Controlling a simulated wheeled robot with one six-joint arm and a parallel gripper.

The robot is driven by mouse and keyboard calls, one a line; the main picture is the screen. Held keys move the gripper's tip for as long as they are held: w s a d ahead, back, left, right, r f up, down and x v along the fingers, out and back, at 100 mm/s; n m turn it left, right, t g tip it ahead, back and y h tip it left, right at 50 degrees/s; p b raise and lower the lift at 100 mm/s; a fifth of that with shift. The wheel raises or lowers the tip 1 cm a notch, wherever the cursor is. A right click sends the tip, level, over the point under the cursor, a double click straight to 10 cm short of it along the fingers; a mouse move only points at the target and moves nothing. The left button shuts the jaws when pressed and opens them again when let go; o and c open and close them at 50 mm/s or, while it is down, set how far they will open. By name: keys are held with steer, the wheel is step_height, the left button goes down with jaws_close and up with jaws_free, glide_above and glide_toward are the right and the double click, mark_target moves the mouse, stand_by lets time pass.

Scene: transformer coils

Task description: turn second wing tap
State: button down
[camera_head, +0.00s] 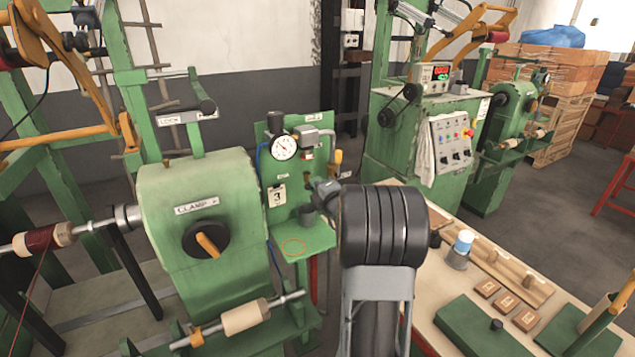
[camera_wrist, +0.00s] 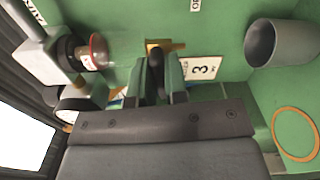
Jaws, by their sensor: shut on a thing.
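A wing tap (camera_wrist: 157,62) with a black wing and a brass body sits on the green panel (camera_wrist: 225,55), beside a white card marked 3 (camera_wrist: 203,68). My gripper (camera_wrist: 158,76) is shut on the black wing, with one finger on each side. In the head view my gripper (camera_head: 325,190) reaches the panel from the right, and my dark wrist hides the tap there. I cannot tell from these frames how far the tap is turned.
A pressure gauge (camera_head: 284,147) and a fitting with a red ring (camera_wrist: 97,52) are close to my gripper. A grey cup (camera_wrist: 275,43) and an orange ring (camera_wrist: 295,133) lie to the other side. The green clamp machine (camera_head: 165,200) stands left; a workbench (camera_head: 455,290) stands right.

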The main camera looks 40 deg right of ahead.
steer(key=shift+m, duration=0.6)
steer(key=shift+p, duration=0.35)
steer(key=c, duration=1.1)
jaws_free()
steer(key=shift+c, duration=0.2)
steer(key=s+a+b, duration=0.1)
steer(key=s+a, duration=0.1)
steer(key=s, duration=1.1)
steer(key=shift+s+b, duration=0.3)
steer(key=shift+s, duration=0.05)
